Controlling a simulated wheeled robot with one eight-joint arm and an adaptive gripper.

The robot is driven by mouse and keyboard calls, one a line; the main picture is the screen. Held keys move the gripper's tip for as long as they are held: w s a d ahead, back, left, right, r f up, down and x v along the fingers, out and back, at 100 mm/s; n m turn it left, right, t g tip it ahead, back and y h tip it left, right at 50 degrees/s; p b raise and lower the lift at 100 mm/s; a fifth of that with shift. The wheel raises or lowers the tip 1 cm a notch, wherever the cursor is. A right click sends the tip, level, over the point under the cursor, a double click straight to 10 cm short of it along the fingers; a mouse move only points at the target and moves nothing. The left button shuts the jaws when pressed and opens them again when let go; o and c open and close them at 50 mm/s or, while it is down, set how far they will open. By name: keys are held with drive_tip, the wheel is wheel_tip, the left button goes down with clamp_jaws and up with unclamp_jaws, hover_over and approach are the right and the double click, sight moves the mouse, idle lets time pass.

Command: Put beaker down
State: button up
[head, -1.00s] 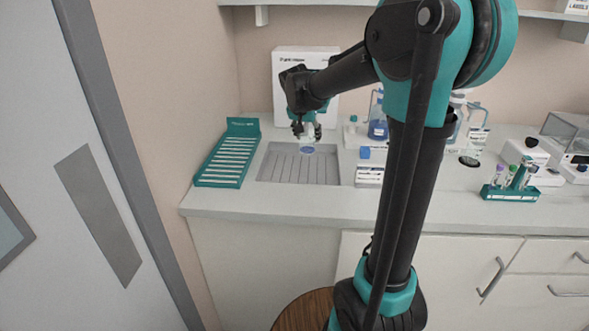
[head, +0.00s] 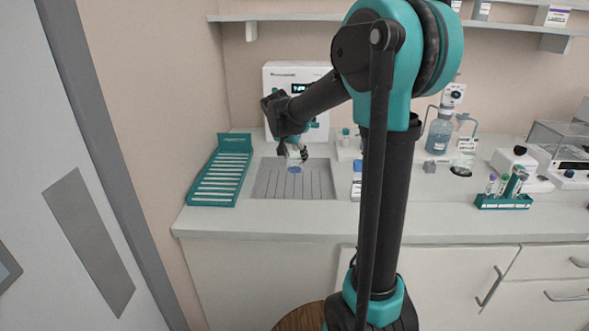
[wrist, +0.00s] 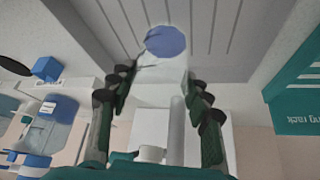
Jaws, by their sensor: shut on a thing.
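My gripper (head: 293,152) is shut on a small clear beaker (head: 293,163) with blue liquid in it. It holds the beaker over the grey ribbed drain tray (head: 265,187) set in the counter. In the wrist view the gripper (wrist: 160,92) has its dark fingers on both sides of the pale beaker, and the blue liquid (wrist: 166,41) shows as a disc at its far end. The beaker looks about upright in the head view. I cannot tell whether its base touches the tray.
A teal drying rack (head: 219,178) stands just left of the tray, and a white instrument (head: 283,82) stands behind it. Farther right are a blue bottle (head: 439,132) and a tube rack (head: 504,200).

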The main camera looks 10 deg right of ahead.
sight(295, 166)
drive_tip(key=shift+f, duration=2.25)
drive_tip(key=shift+f, duration=0.1)
drive_tip(key=o, duration=1)
drive_tip(key=v, duration=1.2)
drive_tip(key=shift+d, duration=0.1)
